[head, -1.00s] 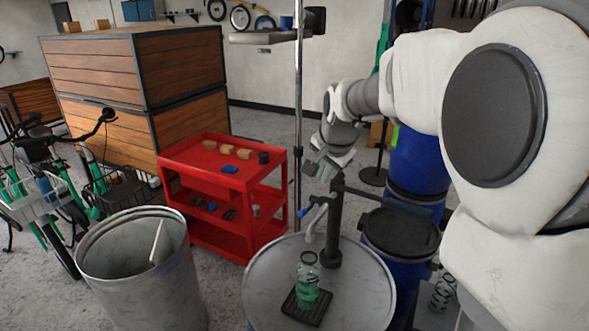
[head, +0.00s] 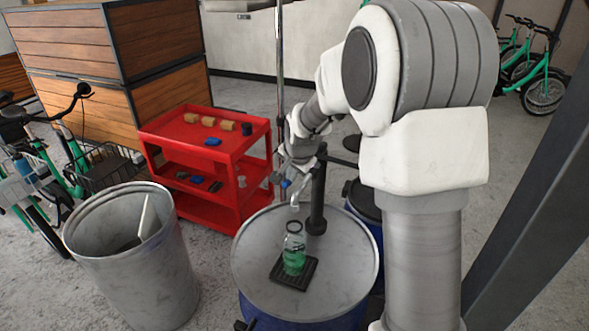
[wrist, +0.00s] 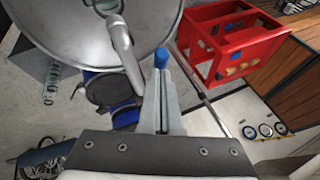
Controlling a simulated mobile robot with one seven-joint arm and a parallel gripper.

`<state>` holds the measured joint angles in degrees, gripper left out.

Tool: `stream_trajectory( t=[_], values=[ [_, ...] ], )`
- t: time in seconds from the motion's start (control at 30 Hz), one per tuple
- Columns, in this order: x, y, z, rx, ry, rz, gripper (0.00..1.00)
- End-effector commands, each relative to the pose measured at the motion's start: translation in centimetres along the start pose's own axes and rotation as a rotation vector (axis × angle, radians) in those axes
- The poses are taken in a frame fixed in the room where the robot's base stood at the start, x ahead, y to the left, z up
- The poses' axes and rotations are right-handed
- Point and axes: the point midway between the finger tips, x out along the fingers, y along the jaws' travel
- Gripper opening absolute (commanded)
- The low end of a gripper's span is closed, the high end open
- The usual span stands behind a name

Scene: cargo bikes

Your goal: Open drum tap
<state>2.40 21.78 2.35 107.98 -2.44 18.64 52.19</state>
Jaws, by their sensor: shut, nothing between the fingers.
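A dark post with a tap (head: 317,190) stands on the round drum top (head: 345,262). The tap's blue-tipped lever (head: 284,184) is on its left side, with the pale spout (head: 294,200) beside it. A glass bottle with green liquid (head: 294,255) stands upright on a black drip tray (head: 303,275) below the spout. My gripper (head: 290,176) is shut and empty, right at the lever. In the wrist view the blue tip (wrist: 160,58) shows just beyond my shut fingers (wrist: 166,85), and the spout (wrist: 119,35) is to their left. I cannot tell whether the fingers touch the lever.
A red cart (head: 205,150) with small blocks and parts stands behind and left of the drum. An open metal bin (head: 130,255) is at front left. A metal pole (head: 280,70) rises behind the gripper. Another blue drum (head: 366,205) stands behind right.

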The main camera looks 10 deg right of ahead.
Motion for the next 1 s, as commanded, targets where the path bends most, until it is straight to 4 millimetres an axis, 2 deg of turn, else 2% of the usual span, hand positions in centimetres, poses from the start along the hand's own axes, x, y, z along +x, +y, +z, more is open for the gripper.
stream_trajectory(
  t=[0.27,0.63,1.0],
  values=[
    [0.1,0.1,0.1,-0.001,0.0,0.0,0.0],
    [1.8,1.1,1.7,-0.002,-0.001,-0.001,0.0],
    [1.6,1.1,1.7,-0.001,0.0,0.0,0.0]
  ],
)
